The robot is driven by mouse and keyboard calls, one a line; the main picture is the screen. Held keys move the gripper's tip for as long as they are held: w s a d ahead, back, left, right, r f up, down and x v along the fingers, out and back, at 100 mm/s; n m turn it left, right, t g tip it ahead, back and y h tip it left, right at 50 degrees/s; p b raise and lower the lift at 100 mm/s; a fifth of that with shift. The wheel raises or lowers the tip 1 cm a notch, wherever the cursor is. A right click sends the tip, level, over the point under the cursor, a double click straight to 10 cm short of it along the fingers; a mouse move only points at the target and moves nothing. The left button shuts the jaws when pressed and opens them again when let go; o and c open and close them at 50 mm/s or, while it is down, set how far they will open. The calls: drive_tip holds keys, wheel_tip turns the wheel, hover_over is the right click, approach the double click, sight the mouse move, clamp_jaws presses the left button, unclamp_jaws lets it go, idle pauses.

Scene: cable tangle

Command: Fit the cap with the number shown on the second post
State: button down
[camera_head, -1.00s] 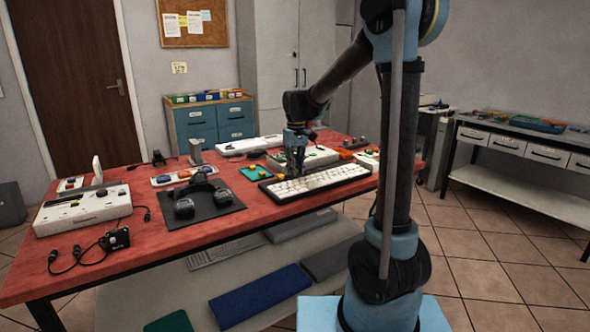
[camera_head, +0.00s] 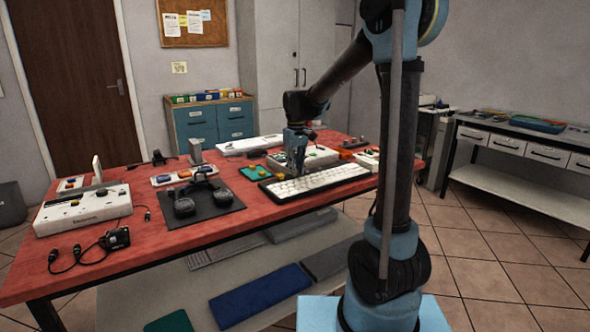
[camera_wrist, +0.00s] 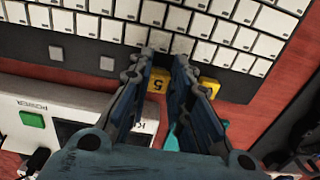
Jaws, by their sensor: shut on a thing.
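A long white keyboard (camera_head: 315,182) lies near the front edge of the red table and fills the top of the wrist view (camera_wrist: 210,30). Its dark near edge bears grey square posts (camera_wrist: 107,63), (camera_wrist: 55,52); two show bare, and my fingers may hide others. My gripper (camera_head: 295,170) is over this edge. In the wrist view my gripper (camera_wrist: 163,62) is shut on a yellow cap (camera_wrist: 158,86) marked 5. More yellow (camera_wrist: 208,86) shows right of the right finger; I cannot tell whether it is the same cap. Whether the cap touches a post is hidden.
A white box (camera_wrist: 30,145) with a green button (camera_wrist: 32,119) and dark windows is close to my gripper in the wrist view. A green tray (camera_head: 255,173) lies left of the keyboard. Headphones on a dark mat (camera_head: 222,205) lie further left.

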drive_tip(key=shift+f, duration=0.55)
idle(0.5)
drive_tip(key=c, duration=1.4)
unclamp_jaws()
drive_tip(key=shift+r, duration=0.1)
drive_tip(key=shift+w+r, duration=0.1)
drive_tip(key=shift+r, duration=2.3)
drive_tip(key=shift+d, duration=0.1)
